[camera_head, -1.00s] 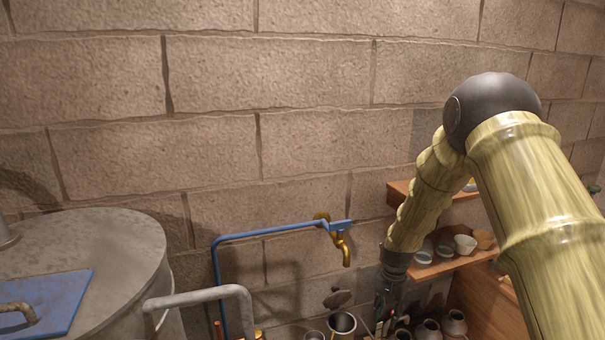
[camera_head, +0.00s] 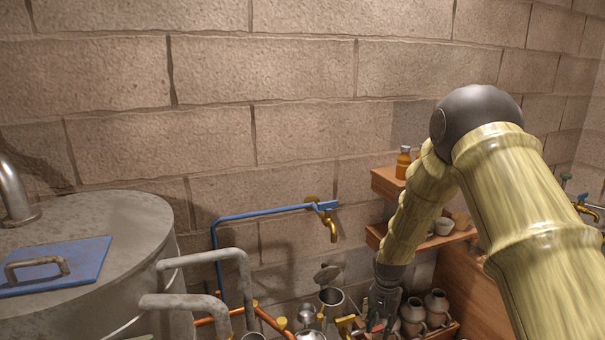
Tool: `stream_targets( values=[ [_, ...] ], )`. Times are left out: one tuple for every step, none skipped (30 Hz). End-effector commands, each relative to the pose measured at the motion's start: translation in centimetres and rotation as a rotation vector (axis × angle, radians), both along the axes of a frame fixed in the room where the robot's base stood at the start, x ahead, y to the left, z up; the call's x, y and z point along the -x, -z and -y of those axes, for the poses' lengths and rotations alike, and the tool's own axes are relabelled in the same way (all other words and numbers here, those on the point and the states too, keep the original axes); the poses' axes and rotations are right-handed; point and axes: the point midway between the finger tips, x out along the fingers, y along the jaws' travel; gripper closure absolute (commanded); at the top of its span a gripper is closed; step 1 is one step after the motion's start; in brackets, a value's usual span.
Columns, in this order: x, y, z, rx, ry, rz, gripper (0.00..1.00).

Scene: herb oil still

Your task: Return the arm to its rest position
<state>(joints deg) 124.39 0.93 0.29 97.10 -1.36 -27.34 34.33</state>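My arm comes in from the lower right of the head view, bends at a dark elbow and points down. My gripper (camera_head: 384,307) is at the lower end of the forearm, in front of the wall and below the shelf. It is small and dark there, close in the picture to a metal pot and several jugs. I cannot tell whether its fingers are open or shut, or whether they touch anything.
A large metal still (camera_head: 95,235) with a blue hatch (camera_head: 85,262) stands at left, grey pipes (camera_head: 225,258) beside it. A brass tap (camera_head: 332,228) is on the wall. A wooden shelf (camera_head: 382,184) holds an amber bottle (camera_head: 403,162). A metal pot (camera_head: 332,300) and clay jugs (camera_head: 436,305) stand below.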

Motion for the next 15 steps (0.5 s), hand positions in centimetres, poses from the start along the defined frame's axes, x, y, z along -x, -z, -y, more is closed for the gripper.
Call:
stream_targets(
  values=[
    [0.5, 1.3, -0.1, 0.000, -0.009, -0.002, 0.66],
    [0.9, 2.0, -0.1, 0.000, -0.014, -0.002, 0.66],
    [1.4, 2.8, -0.2, -0.001, -0.021, -0.004, 0.66],
    [1.7, 3.4, -0.2, -0.002, -0.026, -0.002, 0.66],
    [2.2, 4.2, -0.2, -0.002, -0.031, -0.003, 0.66],
    [2.7, 5.1, -0.1, -0.003, -0.039, -0.003, 0.66],
    [3.2, 5.8, -0.1, -0.003, -0.045, -0.003, 0.66],
    [3.8, 6.8, -0.1, -0.004, -0.052, -0.004, 0.66],
    [4.5, 7.9, -0.1, -0.004, -0.061, -0.004, 0.66],
    [5.2, 9.0, -0.1, -0.005, -0.069, -0.006, 0.66],
    [5.9, 10.0, -0.1, -0.006, -0.078, -0.005, 0.66],
    [7.0, 11.7, -0.1, -0.007, -0.091, -0.006, 0.66],
    [7.9, 12.9, -0.1, -0.007, -0.102, -0.006, 0.66],
    [9.0, 14.4, -0.1, -0.008, -0.114, -0.008, 0.66],
    [10.4, 16.2, 0.0, -0.009, -0.131, -0.007, 0.66]
  ],
)
